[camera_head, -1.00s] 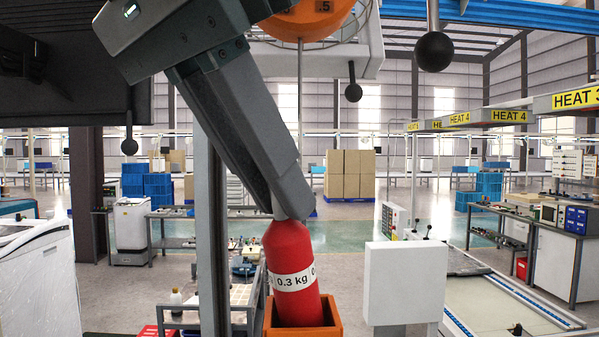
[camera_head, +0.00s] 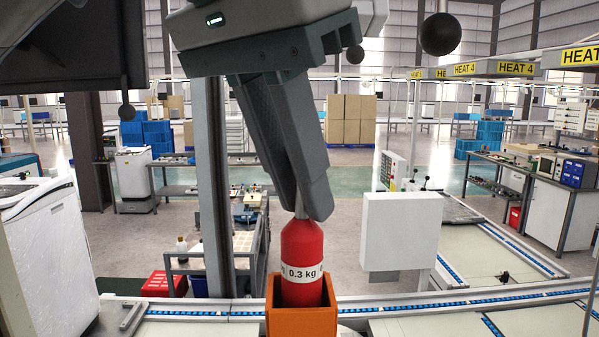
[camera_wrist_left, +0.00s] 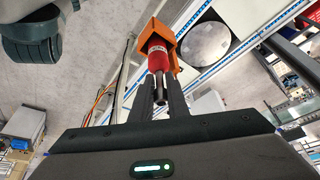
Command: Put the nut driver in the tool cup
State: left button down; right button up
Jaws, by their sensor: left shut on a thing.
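The nut driver has a thick red handle (camera_head: 302,246) with a white "0.3 kg" band and a thin metal shaft. My left gripper (camera_head: 307,212) is shut on the shaft above the handle. The handle points down, and its lower end is inside the open top of the orange tool cup (camera_head: 302,324), hidden by the front wall. In the left wrist view my fingers (camera_wrist_left: 161,100) straddle the dark shaft, and the red handle (camera_wrist_left: 157,56) reaches into the cup (camera_wrist_left: 172,56). I cannot tell if it touches the bottom. My right gripper is not in view.
A white panel box (camera_head: 402,232) stands close to the right of the cup. A dark post (camera_head: 214,200) rises to its left. A dark ball (camera_head: 440,34) hangs at the upper right. A blue-edged rail (camera_head: 215,312) runs along the front.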

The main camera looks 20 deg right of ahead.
pick_arm(q)
jog(key=shift+d+f, duration=0.1)
jog(key=c, duration=1.7)
grip_release()
jog(key=shift+r, duration=0.2)
jog(key=shift+a+b+v, duration=0.2)
jog(key=shift+b+v, duration=1.4)
jog(key=shift+v, duration=4.4)
